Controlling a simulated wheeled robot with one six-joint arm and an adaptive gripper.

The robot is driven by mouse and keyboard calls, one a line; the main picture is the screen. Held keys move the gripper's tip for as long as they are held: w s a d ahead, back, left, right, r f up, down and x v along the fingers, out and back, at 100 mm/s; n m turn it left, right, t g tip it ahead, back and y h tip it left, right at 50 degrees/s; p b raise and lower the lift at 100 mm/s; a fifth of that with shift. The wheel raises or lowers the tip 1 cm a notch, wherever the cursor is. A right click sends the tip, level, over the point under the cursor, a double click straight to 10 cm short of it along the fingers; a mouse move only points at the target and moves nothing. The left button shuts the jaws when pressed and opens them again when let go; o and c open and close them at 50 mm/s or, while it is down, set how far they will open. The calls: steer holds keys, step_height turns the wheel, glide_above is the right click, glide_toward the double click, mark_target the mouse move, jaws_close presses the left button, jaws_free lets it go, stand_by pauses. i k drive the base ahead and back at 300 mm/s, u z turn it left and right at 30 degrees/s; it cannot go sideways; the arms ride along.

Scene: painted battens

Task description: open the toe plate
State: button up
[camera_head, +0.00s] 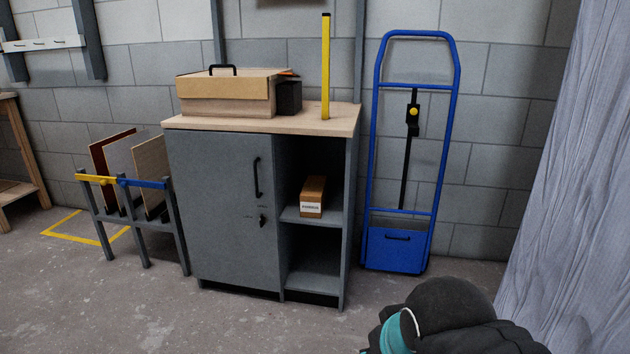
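A blue hand truck (453,140) stands upright against the block wall, right of the grey cabinet. Its toe plate (397,256) is the blue panel at the foot of the frame. The plate is folded up against the frame, close to vertical, with a dark bar handle (398,238) near its top. A black upright with a yellow knob (413,111) runs down the middle of the frame. Part of my arm, dark with a teal band, shows at the bottom edge, in front of and below the hand truck. My gripper's fingers are not in view.
The grey cabinet (215,205) stands close left of the hand truck, with a wooden box (225,95) and a yellow post (326,70) on top. A grey curtain (565,190) hangs at the right. Concrete floor (330,325) before the hand truck looks clear.

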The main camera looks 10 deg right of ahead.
mark_target(388, 249)
steer(key=z, duration=0.15)
steer(key=i, duration=2.25)
steer(key=z, duration=0.1)
